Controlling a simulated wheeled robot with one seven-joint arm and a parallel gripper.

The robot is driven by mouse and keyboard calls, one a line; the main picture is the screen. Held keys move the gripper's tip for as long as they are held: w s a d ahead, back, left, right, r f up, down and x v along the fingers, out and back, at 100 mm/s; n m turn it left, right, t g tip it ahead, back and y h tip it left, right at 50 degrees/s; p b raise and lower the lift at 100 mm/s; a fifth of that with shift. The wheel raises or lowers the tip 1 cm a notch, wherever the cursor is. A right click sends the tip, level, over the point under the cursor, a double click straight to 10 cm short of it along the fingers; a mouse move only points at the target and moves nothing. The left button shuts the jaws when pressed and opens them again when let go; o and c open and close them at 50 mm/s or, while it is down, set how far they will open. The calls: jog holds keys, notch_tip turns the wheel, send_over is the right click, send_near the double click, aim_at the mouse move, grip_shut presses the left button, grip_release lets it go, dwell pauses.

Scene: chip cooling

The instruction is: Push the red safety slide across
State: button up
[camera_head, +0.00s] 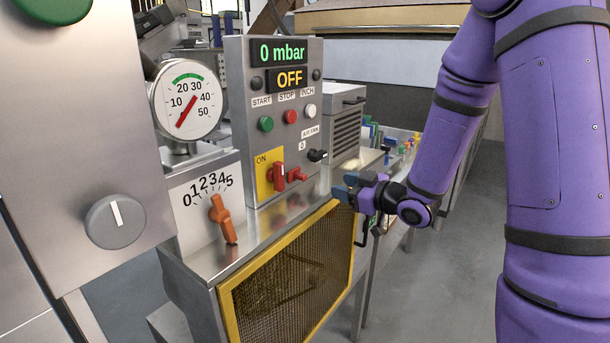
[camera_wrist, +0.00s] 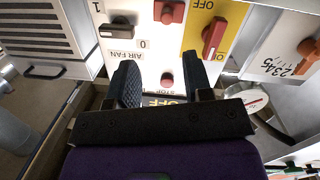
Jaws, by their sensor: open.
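The red slide (camera_head: 297,175) is a small red block low on the control panel, just right of a red rotary handle (camera_head: 278,177) on a yellow plate. In the wrist view the red slide (camera_wrist: 168,12) is at the top edge, partly cut off, with the red handle (camera_wrist: 214,38) to its right. My gripper (camera_head: 345,187) is in front of the panel, to the right of the slide and apart from it. In the wrist view my gripper (camera_wrist: 162,82) has its two dark fingers spread, with nothing held between them.
The black air fan knob (camera_head: 317,155) sticks out between slide and gripper. The panel (camera_head: 270,120) reads 0 mbar and OFF, with START, STOP and INCH buttons. An orange lever (camera_head: 222,219) and a yellow-framed mesh guard (camera_head: 290,275) are nearby. Floor at right is clear.

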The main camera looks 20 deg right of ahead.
aim_at(305, 178)
jog(key=w+a, duration=0.2)
jog(key=w, duration=0.1)
jog(key=w+a+y, duration=0.1)
jog(key=w+a, duration=0.1)
jog(key=w, duration=0.1)
jog(key=w+a+f+y, duration=0.1)
jog(key=w+a, duration=0.1)
jog(key=w, duration=0.1)
jog(key=shift+w+a+f, duration=0.1)
jog(key=shift+w+a, duration=0.05)
jog(key=shift+a, duration=0.25)
